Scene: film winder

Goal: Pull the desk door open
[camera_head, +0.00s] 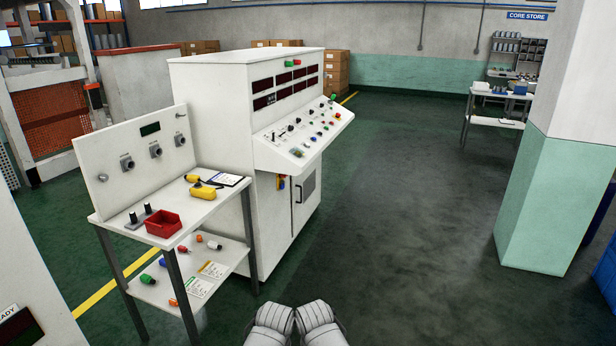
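The white control desk (215,125) stands left of centre, with a sloped panel (305,135) of coloured buttons and knobs. Below the panel, its front has a white desk door (307,205) with a dark grille or window and a small dark handle (298,189). The door looks shut, seen at a steep angle. Two white ribbed parts of mine show at the bottom centre, apart from the desk. No gripper fingers can be made out.
A white bench (165,208) with a red bin (162,223) and yellow tools stands in front of the desk's left side. A white and green pillar (552,190) stands at right. A table (497,121) and shelves are behind it. The dark floor (400,220) between desk and pillar is clear.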

